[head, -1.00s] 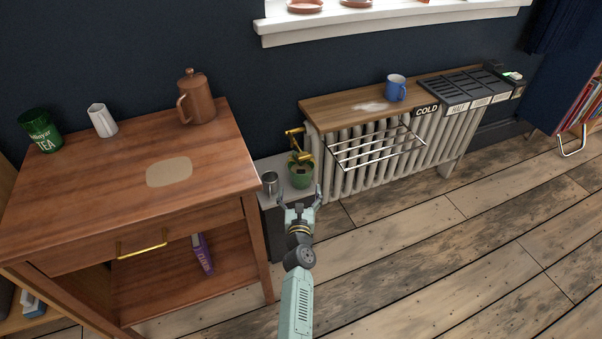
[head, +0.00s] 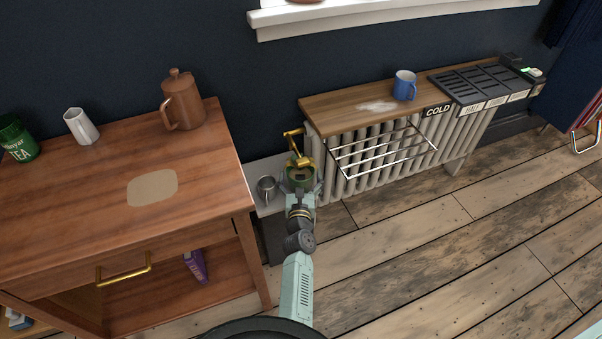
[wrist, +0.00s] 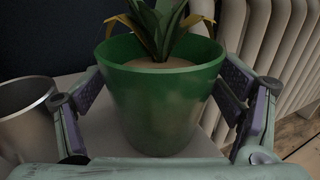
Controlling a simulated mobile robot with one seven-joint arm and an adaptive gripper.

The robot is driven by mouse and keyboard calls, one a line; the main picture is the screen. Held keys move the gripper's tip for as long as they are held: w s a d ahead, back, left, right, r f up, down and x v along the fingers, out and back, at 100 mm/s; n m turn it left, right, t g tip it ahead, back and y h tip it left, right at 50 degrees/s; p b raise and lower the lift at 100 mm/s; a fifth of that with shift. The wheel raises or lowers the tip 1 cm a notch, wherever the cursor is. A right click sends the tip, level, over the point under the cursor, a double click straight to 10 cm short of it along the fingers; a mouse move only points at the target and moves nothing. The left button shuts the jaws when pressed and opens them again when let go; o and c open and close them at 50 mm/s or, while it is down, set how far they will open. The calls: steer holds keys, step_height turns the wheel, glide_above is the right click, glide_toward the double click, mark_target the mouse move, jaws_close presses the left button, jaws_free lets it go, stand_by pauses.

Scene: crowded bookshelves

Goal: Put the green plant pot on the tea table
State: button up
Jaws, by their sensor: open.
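The green plant pot (wrist: 160,100) stands upright on a low pale stand (head: 264,172) between the wooden table and the radiator. It holds soil and a leafy plant. My gripper (wrist: 160,115) is open, with one finger on each side of the pot; gaps show between the fingers and the pot wall. In the head view my gripper (head: 300,188) partly hides the pot (head: 301,178). The wooden table, apparently the tea table (head: 90,215), has a pale oval patch (head: 152,188) on its top. A tea tin, a white jug and a copper pot stand along its back.
A metal cup (head: 266,189) stands just left of the pot, and close to the left finger in the wrist view (wrist: 28,120). The table's front middle is clear.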

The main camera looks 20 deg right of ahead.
steer(key=shift+r, duration=0.2)
steer(key=c, duration=1.7)
